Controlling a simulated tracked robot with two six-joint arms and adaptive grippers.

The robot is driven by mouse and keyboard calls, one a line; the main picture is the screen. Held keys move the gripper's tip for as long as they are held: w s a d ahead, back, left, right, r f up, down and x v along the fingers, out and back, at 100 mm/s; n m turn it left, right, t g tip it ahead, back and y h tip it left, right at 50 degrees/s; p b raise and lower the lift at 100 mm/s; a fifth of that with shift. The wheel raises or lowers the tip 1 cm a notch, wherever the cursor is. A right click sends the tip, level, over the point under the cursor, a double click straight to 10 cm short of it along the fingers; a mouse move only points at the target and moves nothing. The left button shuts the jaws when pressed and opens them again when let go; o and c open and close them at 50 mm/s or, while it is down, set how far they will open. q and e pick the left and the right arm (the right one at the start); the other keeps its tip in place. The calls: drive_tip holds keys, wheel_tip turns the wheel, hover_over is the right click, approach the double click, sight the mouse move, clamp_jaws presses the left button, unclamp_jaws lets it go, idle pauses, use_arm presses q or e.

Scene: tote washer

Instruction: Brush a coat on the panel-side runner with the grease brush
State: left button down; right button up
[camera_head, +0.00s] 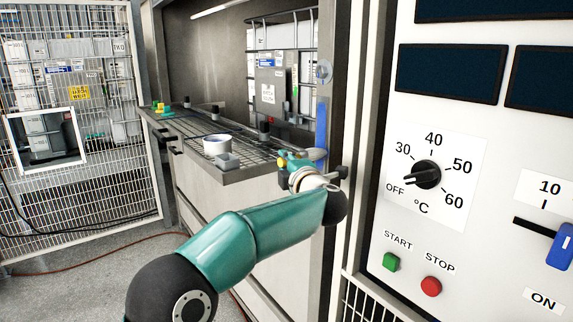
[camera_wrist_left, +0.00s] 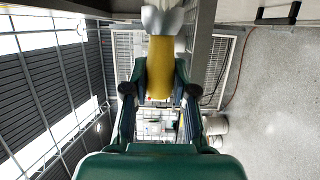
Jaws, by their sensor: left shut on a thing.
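My left gripper (camera_head: 298,163) is at the right front edge of the washer opening, close to the control panel side. In the left wrist view my left gripper (camera_wrist_left: 160,82) is shut on the yellow handle of the grease brush (camera_wrist_left: 160,68). The brush's silver collar and pale tip point away from the fingers, toward the top of that view. In the head view the brush is mostly hidden by the gripper. A blue upright strip (camera_head: 321,122), possibly the panel-side runner, stands just above the gripper. I cannot tell whether the brush touches it. My right gripper is out of view.
A white pot (camera_head: 217,145) and a grey block (camera_head: 228,161) stand on the grated bench (camera_head: 190,128). A caged container (camera_head: 282,70) stands behind. The control panel (camera_head: 440,180) with dial and buttons is close on the right. A mesh fence (camera_head: 110,185) stands left.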

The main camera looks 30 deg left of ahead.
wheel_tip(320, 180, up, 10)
drive_tip(key=p, duration=1)
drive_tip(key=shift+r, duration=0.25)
idle(0.4)
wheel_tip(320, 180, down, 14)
drive_tip(key=b, duration=1.4)
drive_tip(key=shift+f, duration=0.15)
idle(0.4)
idle(0.4)
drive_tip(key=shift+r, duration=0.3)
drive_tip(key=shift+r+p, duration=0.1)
drive_tip(key=shift+p, duration=0.2)
